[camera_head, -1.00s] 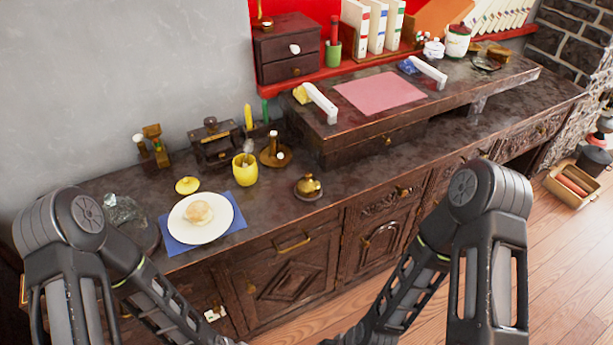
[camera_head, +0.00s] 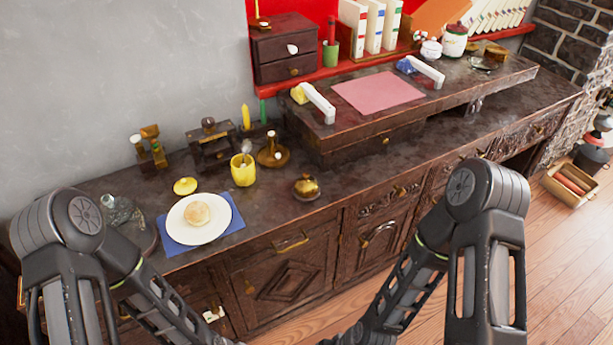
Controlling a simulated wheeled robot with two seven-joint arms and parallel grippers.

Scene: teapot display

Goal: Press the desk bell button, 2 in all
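The desk bell (camera_head: 306,187) is a small brass dome with a knob on top. It stands upright near the front edge of the dark wooden desk (camera_head: 345,182), right of the yellow cup. Nothing touches it. My two arms come in from the lower left and lower right, in front of the desk. Both grippers lie outside the picture, so their fingers do not show.
A white plate with a bun (camera_head: 197,215) on a blue napkin and a yellow cup (camera_head: 243,170) stand left of the bell. A raised shelf (camera_head: 365,123) with a pink sheet stands at the back right. The desktop around the bell is clear.

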